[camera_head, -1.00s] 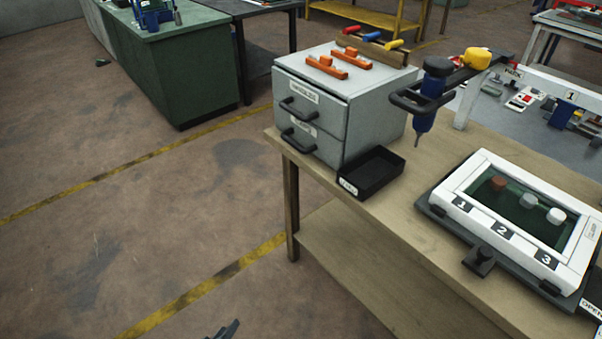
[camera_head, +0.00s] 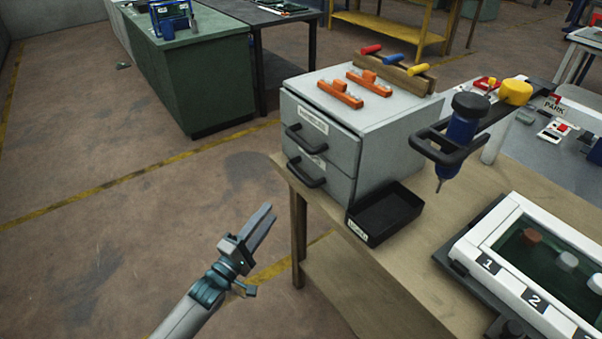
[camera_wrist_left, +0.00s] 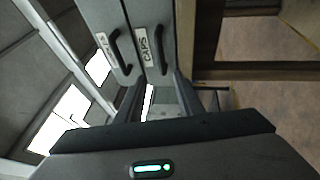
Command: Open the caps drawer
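A grey two-drawer cabinet (camera_head: 385,140) stands on the wooden bench, with both drawers closed. The caps drawer (camera_head: 318,173) is the lower one and has a black bar handle (camera_head: 306,174). In the left wrist view the cabinet appears turned sideways, and the CAPS label (camera_wrist_left: 146,45) and that drawer's handle (camera_wrist_left: 163,52) are readable ahead of the fingers. My left gripper (camera_head: 268,214) is in front of the cabinet, lower and to the left, apart from the handle. Its fingers (camera_wrist_left: 157,88) are spread and empty. My right gripper is not in view.
The upper drawer's handle (camera_head: 305,140) is just above. A black open tray (camera_head: 385,213) sits beside the cabinet. A blue screwdriver (camera_head: 460,130) hangs in a holder to the right. Orange parts (camera_head: 355,87) lie on the cabinet top.

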